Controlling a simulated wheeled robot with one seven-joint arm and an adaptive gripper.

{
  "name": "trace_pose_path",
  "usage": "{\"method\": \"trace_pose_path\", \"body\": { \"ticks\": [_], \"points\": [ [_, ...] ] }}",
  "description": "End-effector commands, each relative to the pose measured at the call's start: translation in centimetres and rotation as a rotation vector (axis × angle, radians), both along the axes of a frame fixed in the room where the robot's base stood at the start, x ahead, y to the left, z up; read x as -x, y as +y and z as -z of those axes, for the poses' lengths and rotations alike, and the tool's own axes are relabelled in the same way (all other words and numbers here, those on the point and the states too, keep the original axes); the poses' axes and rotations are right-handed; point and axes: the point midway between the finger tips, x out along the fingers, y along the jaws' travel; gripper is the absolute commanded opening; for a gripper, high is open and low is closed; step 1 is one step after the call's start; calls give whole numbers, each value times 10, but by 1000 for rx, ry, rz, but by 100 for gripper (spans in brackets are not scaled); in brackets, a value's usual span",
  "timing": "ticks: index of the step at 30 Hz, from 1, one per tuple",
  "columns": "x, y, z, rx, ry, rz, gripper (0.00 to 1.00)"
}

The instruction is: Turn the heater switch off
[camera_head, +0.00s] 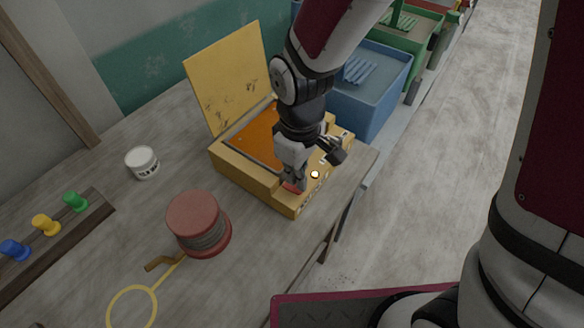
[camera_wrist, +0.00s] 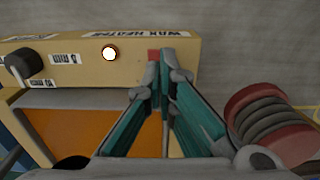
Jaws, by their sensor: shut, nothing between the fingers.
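The yellow wax heater (camera_head: 235,178) stands on the bench with its lid (camera_head: 225,80) raised and orange wax inside. A small red switch (camera_head: 293,188) sits on its front panel. In the wrist view the switch (camera_wrist: 153,55) shows just beside my fingertips, partly hidden by them. A round lamp (camera_head: 315,174) on the panel glows white; it also shows in the wrist view (camera_wrist: 110,53). My gripper (camera_head: 294,180) is shut and empty, its tips at the switch. I cannot tell whether they touch it or which way the switch is set.
A black knob (camera_wrist: 24,65) is on the same panel. A red spool (camera_head: 192,215) stands in front of the heater, and a white jar (camera_head: 143,162) is to the left. Blue (camera_head: 375,90) and green (camera_head: 420,35) bins stand behind. The bench's right edge is close to the heater.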

Motion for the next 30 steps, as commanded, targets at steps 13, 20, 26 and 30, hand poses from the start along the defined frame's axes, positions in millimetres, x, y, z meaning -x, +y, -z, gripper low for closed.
{"method": "trace_pose_path", "body": {
  "ticks": [13,20,26,30],
  "points": [
    [0,0,6,0,0,-1,0],
    [0,0,10,1,1,-1,0],
    [0,0,12,1,1,-1,0],
    [0,0,14,1,1,-1,0]
  ]
}}
